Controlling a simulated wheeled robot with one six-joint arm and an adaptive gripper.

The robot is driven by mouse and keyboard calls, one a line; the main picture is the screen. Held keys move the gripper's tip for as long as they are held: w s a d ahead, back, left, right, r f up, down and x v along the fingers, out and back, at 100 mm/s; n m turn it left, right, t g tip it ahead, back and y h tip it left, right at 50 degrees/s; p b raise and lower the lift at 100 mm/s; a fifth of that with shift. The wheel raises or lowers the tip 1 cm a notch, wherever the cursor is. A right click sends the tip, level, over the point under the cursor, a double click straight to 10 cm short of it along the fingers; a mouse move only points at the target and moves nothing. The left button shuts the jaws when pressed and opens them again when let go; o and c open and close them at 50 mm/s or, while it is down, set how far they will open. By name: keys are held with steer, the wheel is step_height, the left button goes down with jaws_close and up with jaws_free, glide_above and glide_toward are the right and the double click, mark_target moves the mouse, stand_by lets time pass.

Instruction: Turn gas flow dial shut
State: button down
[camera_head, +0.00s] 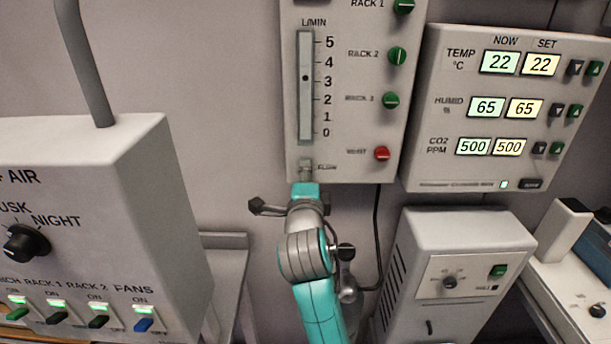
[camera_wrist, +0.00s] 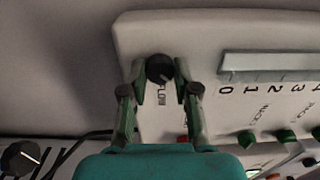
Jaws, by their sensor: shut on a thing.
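The gas flow panel (camera_head: 350,140) hangs on the wall, with an L/MIN tube (camera_head: 305,100) scaled 0 to 5. A dark float in the tube stands a little above 3. The black flow dial (camera_wrist: 159,68), labelled FLOW, shows in the wrist view on the panel's lower end. My gripper (camera_wrist: 160,75) is shut on the dial, one fingertip on each side of it. In the head view my gripper (camera_head: 306,170) is at the panel's lower left, beside the FLOW label, and it hides the dial.
Green knobs for rack 1 (camera_head: 403,6), rack 2 (camera_head: 397,56) and rack 3 (camera_head: 391,100) and a red vent knob (camera_head: 382,153) sit to the right. A climate panel (camera_head: 470,185) is farther right. The AIR box (camera_head: 100,180) stands left.

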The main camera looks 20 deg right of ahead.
steer(key=shift+n, duration=0.3)
steer(key=shift+f+n, duration=0.1)
steer(key=shift+n, duration=17.5)
steer(key=c, duration=0.9)
jaws_free()
